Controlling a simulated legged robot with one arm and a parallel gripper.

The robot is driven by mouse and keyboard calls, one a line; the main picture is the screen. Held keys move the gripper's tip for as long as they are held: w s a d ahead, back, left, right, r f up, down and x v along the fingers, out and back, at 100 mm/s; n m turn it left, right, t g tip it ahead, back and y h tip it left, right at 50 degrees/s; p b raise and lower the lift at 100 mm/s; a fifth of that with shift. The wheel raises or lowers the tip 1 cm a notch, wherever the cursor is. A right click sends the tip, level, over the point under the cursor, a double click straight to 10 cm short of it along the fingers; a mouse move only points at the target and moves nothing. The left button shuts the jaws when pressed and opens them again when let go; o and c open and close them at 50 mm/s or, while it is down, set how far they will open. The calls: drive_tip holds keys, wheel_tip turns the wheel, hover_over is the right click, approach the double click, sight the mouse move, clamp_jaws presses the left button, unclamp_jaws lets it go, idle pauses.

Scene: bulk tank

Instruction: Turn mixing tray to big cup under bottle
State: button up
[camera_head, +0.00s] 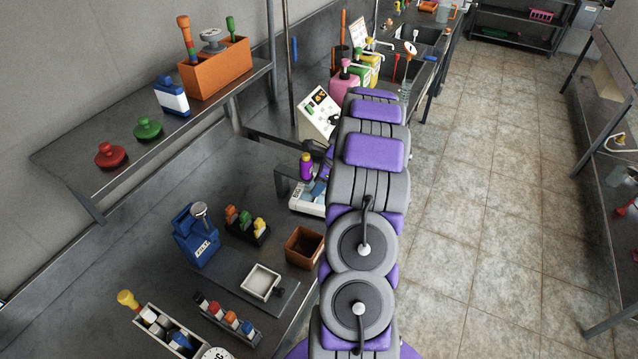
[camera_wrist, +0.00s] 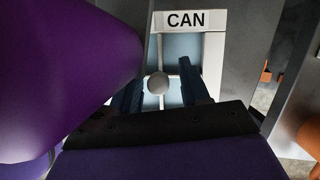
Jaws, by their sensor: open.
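In the wrist view, my gripper (camera_wrist: 158,76) is open, with one dark finger on each side of a grey ball-shaped knob (camera_wrist: 158,84). Behind the knob is a white frame with pale blue inside and a "CAN" label (camera_wrist: 186,20). I cannot tell whether the fingers touch the knob. In the head view, a white tray-like unit (camera_head: 305,204) stands beside my arm, partly hidden by it. A purple bottle with a yellow band (camera_head: 306,168) stands at its back. My arm hides my gripper there. I cannot make out a big cup.
A large purple shape (camera_wrist: 65,75) fills the wrist view's left side. On the bench are a blue dispenser (camera_head: 196,238), a brown box (camera_head: 304,246) and a small square tray (camera_head: 261,281). A shelf (camera_head: 120,185) runs along the left wall. The tiled floor at right is clear.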

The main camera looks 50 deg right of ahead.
drive_tip(key=p+v, duration=0.3)
drive_tip(key=v, duration=1.4)
drive_tip(key=shift+d+p, duration=0.15)
drive_tip(key=shift+p, duration=0.2)
